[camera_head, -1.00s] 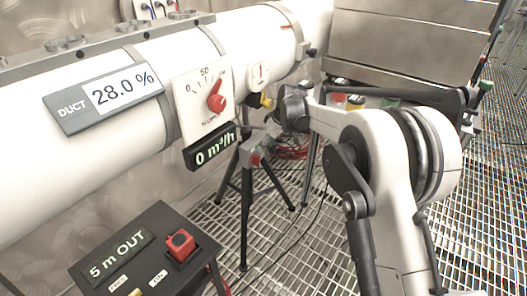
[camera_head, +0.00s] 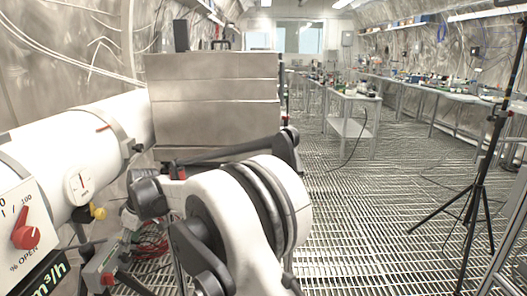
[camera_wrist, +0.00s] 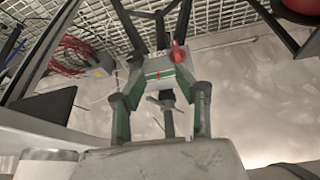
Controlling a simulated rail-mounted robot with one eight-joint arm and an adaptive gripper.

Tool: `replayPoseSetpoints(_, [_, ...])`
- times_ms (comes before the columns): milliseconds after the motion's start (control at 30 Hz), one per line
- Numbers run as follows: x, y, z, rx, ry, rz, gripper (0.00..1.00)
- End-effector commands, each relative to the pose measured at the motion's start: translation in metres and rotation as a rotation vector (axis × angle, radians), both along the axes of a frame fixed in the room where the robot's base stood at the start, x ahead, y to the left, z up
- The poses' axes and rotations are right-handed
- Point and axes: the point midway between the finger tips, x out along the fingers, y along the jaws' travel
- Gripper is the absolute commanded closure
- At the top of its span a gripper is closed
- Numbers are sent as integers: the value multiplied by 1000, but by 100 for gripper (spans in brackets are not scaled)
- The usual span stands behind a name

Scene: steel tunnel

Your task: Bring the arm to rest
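My arm (camera_head: 245,215) is folded in the lower middle of the head view, with its white and black joints in front of the grated floor. My gripper (camera_wrist: 160,92) shows in the wrist view with its two fingers spread apart and nothing between them in its grasp. Beyond the fingers is a grey box with a green band and a red knob (camera_wrist: 178,53) on dark tripod legs. I cannot tell the exact distance to it. In the head view the gripper itself cannot be made out behind the arm links.
A white duct (camera_head: 60,140) with a red dial knob (camera_head: 26,236) and a yellow-handled valve (camera_head: 98,213) runs along the left. Steel boxes (camera_head: 212,95) stand behind the arm. A black tripod (camera_head: 478,180) stands at right. Open grating lies between the arm and that tripod.

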Motion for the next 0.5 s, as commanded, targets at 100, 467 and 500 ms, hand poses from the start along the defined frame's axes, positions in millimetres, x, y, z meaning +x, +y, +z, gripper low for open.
replayPoseSetpoints(100, [12,-47,36,2,-6,-90,69])
replayPoseSetpoints(467, [16,-185,121,15,-28,-356,69])
replayPoseSetpoints(500, [14,-200,129,17,-30,-384,69])
